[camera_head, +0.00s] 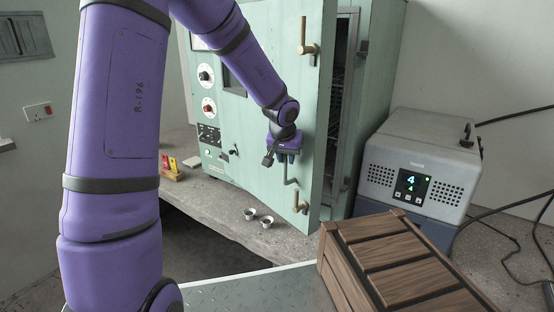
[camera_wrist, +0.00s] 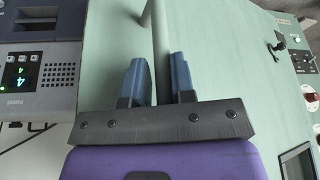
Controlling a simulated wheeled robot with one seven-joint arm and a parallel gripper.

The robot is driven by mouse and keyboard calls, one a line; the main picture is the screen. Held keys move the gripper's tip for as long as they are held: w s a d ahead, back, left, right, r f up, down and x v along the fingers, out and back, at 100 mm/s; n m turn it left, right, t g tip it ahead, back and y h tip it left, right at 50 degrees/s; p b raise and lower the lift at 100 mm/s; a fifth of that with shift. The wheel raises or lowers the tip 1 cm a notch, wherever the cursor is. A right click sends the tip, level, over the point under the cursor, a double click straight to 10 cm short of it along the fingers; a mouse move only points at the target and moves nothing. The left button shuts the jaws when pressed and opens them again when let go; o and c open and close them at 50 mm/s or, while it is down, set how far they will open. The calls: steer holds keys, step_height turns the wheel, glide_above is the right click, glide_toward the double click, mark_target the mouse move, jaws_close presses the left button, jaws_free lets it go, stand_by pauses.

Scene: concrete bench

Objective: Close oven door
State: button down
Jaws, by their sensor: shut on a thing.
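The oven (camera_head: 352,80) is a pale green cabinet on the concrete bench. Its door (camera_head: 316,128) stands partly open, with a dark gap and racks showing along its right side. My gripper (camera_head: 287,158) is at the front of the door. In the wrist view my gripper (camera_wrist: 158,62) has its two blue fingers on either side of the pale bar handle (camera_wrist: 160,35) and is shut on it. The lower bent end of the handle (camera_head: 291,182) shows below the fingers in the head view. My arm hides part of the oven front.
Brass latches (camera_head: 300,203) stick out from the door edge. A grey box with a lit display (camera_head: 420,165) stands right of the oven. A slatted wooden crate (camera_head: 395,262) is in front right. Two small metal cups (camera_head: 266,222) sit on the bench below the door.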

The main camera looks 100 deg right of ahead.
mark_target(322, 117)
steer(key=s+d+n+t, duration=0.1)
steer(key=s+d+n, duration=0.2)
steer(key=s+d, duration=0.4)
steer(key=s, duration=0.5)
steer(key=shift+s+r+n+h, duration=0.2)
steer(key=shift+s+n+h, duration=0.05)
steer(key=shift+n+h, duration=0.05)
steer(key=shift+d, duration=0.15)
steer(key=c, duration=1.1)
jaws_free()
steer(key=shift+s+d, duration=0.1)
steer(key=shift+s, duration=0.1)
steer(key=v, duration=1)
steer(key=shift+a+r, duration=0.3)
steer(key=shift+a, duration=0.1)
